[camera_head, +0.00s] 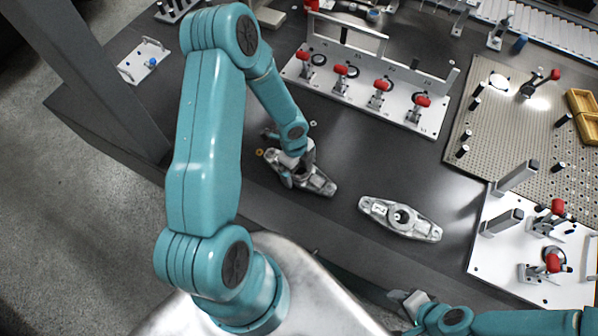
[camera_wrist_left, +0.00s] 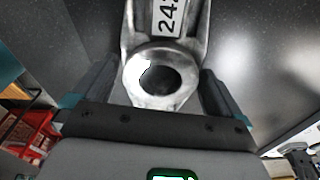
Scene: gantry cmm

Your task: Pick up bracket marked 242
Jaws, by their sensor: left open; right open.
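The metal bracket marked 242 (camera_wrist_left: 188,45) lies flat, its label and round bored boss showing in the left wrist view. In the head view the same bracket (camera_head: 322,186) is on the dark table, partly hidden by my left gripper (camera_head: 297,172). My left gripper is open, with a finger on either side of the boss end; I cannot tell whether they touch it. A second, similar bracket (camera_head: 418,226) lies to the right, its label too small to read. My right gripper (camera_head: 403,301) is open and empty near the table's front edge, below the second bracket.
A white fixture plate (camera_head: 345,98) with several red-handled clamps stands behind the brackets. Another white clamp plate (camera_head: 492,258) is at the right, below a perforated plate (camera_head: 505,125). Small rings lie beside the left bracket. The table between the two brackets is clear.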

